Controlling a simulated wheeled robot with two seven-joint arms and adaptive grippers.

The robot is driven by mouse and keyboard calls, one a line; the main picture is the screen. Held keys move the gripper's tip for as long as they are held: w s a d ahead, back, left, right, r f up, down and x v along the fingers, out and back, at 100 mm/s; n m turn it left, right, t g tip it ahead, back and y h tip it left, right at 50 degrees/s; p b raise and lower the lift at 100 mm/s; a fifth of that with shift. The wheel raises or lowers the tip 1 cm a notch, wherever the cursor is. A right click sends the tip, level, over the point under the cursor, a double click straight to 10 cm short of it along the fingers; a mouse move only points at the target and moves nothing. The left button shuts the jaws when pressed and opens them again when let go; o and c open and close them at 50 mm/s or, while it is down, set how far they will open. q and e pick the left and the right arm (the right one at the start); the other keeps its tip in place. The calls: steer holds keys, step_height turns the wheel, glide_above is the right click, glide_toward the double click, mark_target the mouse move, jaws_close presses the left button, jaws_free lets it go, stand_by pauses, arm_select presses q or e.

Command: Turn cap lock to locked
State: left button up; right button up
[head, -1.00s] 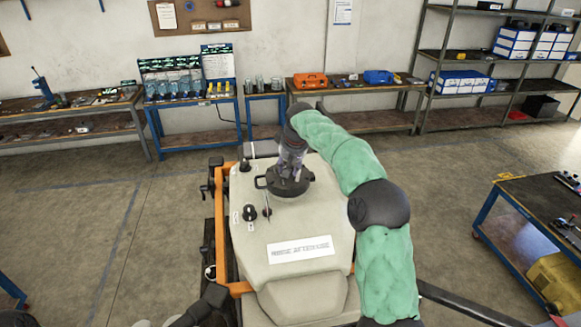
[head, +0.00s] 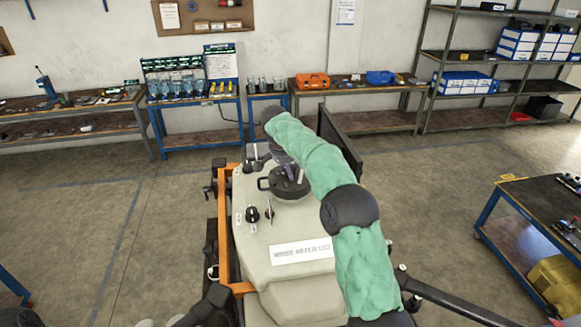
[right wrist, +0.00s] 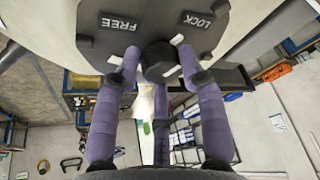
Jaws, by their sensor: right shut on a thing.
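The black tank cap (head: 290,188) sits on top of the beige spray tank (head: 300,222), with a side loop pointing left. In the right wrist view, the cap (right wrist: 150,25) carries the raised words FREE and LOCK, and a round black knob (right wrist: 158,60) stands at its middle. My right gripper (right wrist: 155,65) reaches down from above, its purple-grey fingers closed around the knob. In the head view my green-sleeved right arm partly hides the gripper (head: 290,172) and the cap's right side. I cannot tell which word the knob points at. My left gripper is not clearly in view.
Smaller black knobs (head: 252,214) sit on the tank left of the cap, and a white label (head: 300,251) lies in front. An orange frame (head: 223,225) runs along the tank's left side. Benches and shelves stand along the back wall, apart from the tank.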

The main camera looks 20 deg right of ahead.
steer(key=shift+w+d+r+m, duration=0.15)
steer(key=shift+w+r+m, duration=0.05)
steer(key=shift+r+m, duration=0.25)
steer(key=o, duration=0.8)
steer(key=shift+o, duration=1.4)
steer(key=shift+f, duration=0.15)
steer(key=shift+w+f, duration=0.15)
steer(key=shift+f, duration=0.1)
steer(key=v, duration=1.2)
steer(key=shift+w+a, duration=0.2)
steer(key=shift+f, duration=0.15)
